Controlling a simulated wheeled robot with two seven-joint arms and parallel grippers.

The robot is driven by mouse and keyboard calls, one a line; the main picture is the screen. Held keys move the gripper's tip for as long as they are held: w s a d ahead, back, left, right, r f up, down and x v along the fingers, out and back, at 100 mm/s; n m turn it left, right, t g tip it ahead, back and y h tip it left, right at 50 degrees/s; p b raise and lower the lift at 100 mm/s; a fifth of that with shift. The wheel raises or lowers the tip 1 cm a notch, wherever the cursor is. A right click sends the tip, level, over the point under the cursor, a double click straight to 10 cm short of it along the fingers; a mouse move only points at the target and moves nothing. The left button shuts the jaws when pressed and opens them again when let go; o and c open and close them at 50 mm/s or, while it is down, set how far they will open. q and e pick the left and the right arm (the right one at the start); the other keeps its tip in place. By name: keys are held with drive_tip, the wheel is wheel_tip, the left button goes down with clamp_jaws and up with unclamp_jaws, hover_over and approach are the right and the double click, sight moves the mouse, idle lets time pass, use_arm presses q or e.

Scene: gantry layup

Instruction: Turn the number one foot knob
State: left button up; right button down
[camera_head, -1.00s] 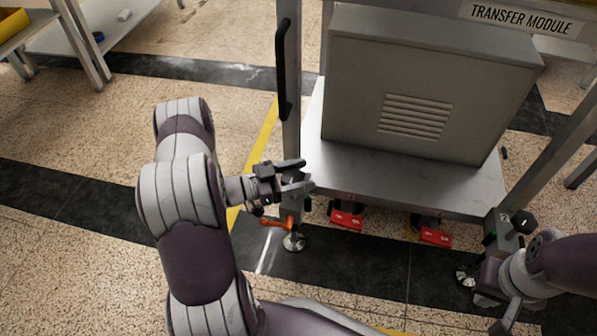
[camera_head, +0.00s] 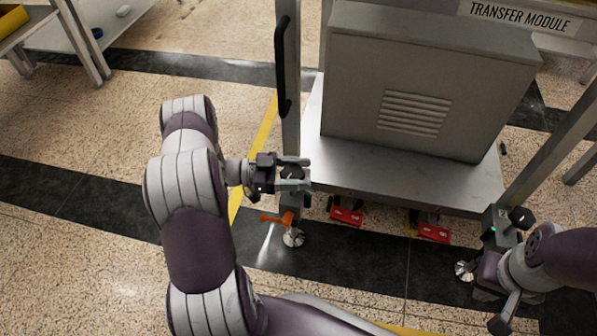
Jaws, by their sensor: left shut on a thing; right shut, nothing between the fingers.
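A black foot knob (camera_head: 292,173) sits at the near left corner of the transfer module, beside its left post. My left gripper (camera_head: 295,174) is shut on this knob, with one finger on its far side and one on its near side. The fingers and wrist hide part of the knob, and I cannot read a number on it. Below it are an orange lever (camera_head: 276,218) and a round metal foot (camera_head: 293,238). My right gripper (camera_head: 504,318) is shut and empty at the lower right, apart from the module.
The right corner has another black knob (camera_head: 521,217) on a bracket marked 2, above a metal foot (camera_head: 465,270). Red pedals (camera_head: 346,215) show under the module's shelf (camera_head: 400,185). A black handle (camera_head: 282,66) runs up the left post.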

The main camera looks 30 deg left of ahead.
use_arm(q)
drive_tip(key=o, duration=1)
drive_tip(key=shift+s+a+r, duration=0.1)
drive_tip(key=shift+a, duration=0.15)
drive_tip(key=p+v, duration=0.4)
drive_tip(key=v, duration=0.8)
